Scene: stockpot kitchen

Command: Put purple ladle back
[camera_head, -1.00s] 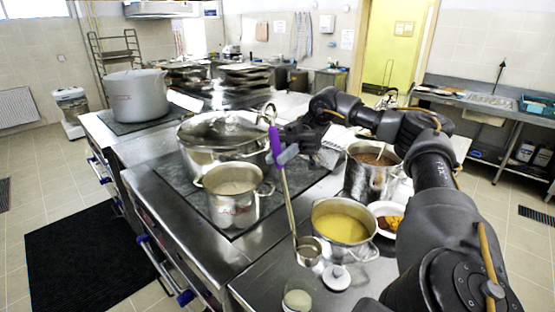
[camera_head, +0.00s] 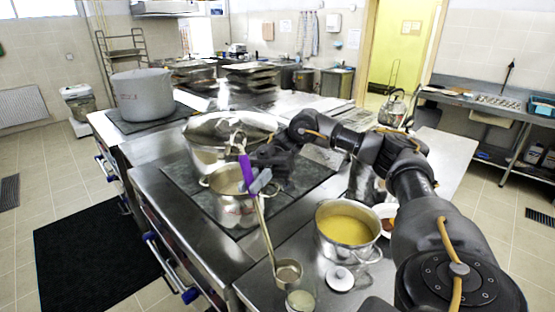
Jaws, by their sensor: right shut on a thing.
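The purple ladle (camera_head: 247,174) has a purple grip, a long metal shaft and a hook at its top. My right gripper (camera_head: 260,181) is shut on the ladle at the purple grip. The ladle hangs tilted, with its bowl (camera_head: 288,273) lower right, left of the pot of yellow soup (camera_head: 345,228). I cannot tell whether the bowl touches the counter. The small pot (camera_head: 228,208) stands behind the ladle and is partly covered by it and the gripper. My left gripper is not in view.
A large lidded pot (camera_head: 205,158) stands behind the small pot on the stove. A small glass (camera_head: 299,301) and a loose white-knobbed lid (camera_head: 340,278) are close to the ladle bowl. A big grey stockpot (camera_head: 142,95) stands at the back left. My right arm hides a metal pot.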

